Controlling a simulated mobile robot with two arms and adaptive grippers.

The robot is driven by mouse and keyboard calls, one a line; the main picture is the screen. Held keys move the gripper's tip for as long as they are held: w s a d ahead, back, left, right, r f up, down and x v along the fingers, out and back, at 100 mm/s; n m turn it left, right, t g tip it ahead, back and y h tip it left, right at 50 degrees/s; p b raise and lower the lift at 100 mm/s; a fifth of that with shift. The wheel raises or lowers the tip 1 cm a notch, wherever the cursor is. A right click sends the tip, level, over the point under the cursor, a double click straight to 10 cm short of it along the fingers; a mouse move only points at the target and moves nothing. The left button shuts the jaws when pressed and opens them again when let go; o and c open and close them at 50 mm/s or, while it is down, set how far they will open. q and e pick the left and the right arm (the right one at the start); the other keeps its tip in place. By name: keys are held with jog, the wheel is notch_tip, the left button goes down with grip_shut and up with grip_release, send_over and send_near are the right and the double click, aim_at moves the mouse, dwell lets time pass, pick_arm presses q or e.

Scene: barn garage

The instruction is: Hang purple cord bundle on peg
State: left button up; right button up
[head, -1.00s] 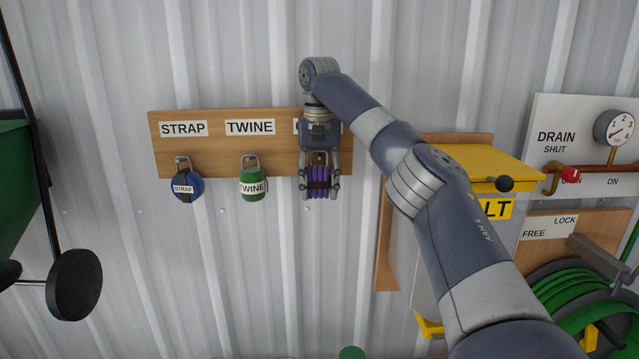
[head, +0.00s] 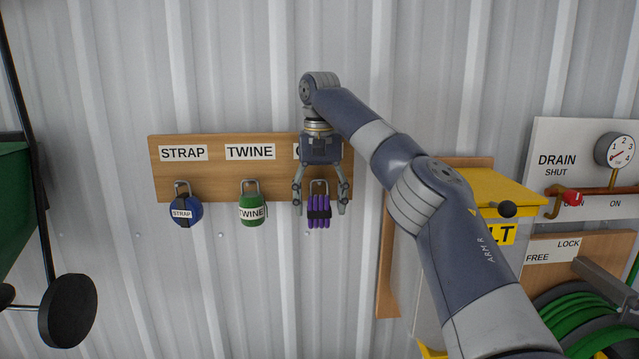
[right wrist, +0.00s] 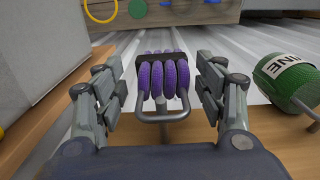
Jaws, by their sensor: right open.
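The purple cord bundle (head: 319,213), bound with a black band, hangs by its metal loop below the right end of the wooden peg board (head: 225,160). In the right wrist view the bundle (right wrist: 162,75) lies between the fingers with gaps on both sides, its loop around a peg. My right gripper (head: 320,205) is open around the bundle, pointing down, fingers apart from it. The gripper also shows in the right wrist view (right wrist: 165,95). The label above the bundle is mostly hidden by my gripper. My left gripper is not in view.
A blue strap roll (head: 186,211) and a green twine roll (head: 252,209) hang on the board to the left. A yellow-topped box (head: 490,190) stands to the right, beside a drain panel with a gauge (head: 614,150) and a green hose reel (head: 570,320).

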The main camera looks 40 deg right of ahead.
jog(key=shift+w+r, duration=0.2)
jog(key=shift+r, duration=2.4)
jog(key=shift+s+r, duration=0.1)
jog(key=shift+s, duration=0.05)
